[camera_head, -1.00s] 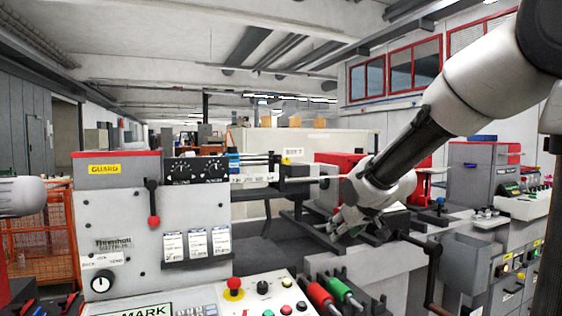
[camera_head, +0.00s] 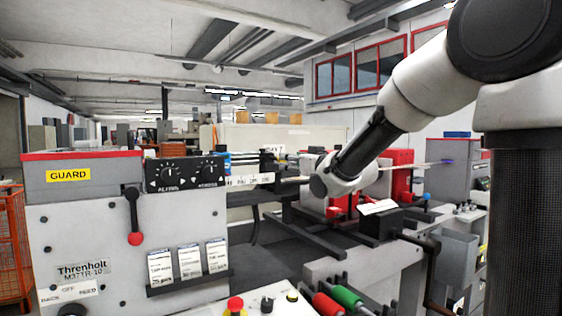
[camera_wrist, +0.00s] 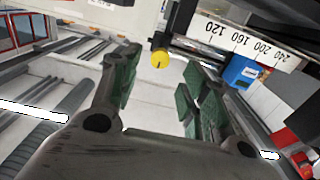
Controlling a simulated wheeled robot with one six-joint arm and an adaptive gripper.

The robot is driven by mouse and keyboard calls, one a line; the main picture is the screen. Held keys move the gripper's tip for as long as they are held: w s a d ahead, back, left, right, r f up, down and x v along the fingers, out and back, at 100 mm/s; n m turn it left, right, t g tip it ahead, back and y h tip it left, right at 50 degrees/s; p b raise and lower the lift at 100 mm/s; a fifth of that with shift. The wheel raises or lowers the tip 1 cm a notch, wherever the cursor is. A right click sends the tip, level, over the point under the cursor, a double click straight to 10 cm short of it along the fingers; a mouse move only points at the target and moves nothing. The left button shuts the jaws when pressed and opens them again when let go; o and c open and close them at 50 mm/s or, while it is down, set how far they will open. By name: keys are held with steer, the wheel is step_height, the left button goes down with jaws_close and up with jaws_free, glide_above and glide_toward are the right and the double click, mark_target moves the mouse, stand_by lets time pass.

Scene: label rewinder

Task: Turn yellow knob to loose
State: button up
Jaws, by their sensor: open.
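The yellow knob (camera_wrist: 160,59) shows in the wrist view, near the top middle, on the end of a black fitting beside the white number scale (camera_wrist: 232,40). My gripper (camera_wrist: 161,78) is open and empty, its green-padded fingers apart. In the picture the knob lies between and slightly beyond the fingertips; I see no contact. In the head view my wrist (camera_head: 340,180) is right of the scale rail (camera_head: 250,180). The fingers are not clearly visible there, and I cannot make out the knob.
A blue block (camera_wrist: 241,72) sits on the rail right of my fingers. Red and green handles (camera_head: 345,296) stand at the front. Red equipment (camera_head: 398,175) is behind my wrist.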

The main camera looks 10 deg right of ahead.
mark_target(277, 159)
steer(key=x, duration=0.7)
steer(key=shift+f, duration=0.1)
steer(key=shift+s, duration=0.1)
jaws_close()
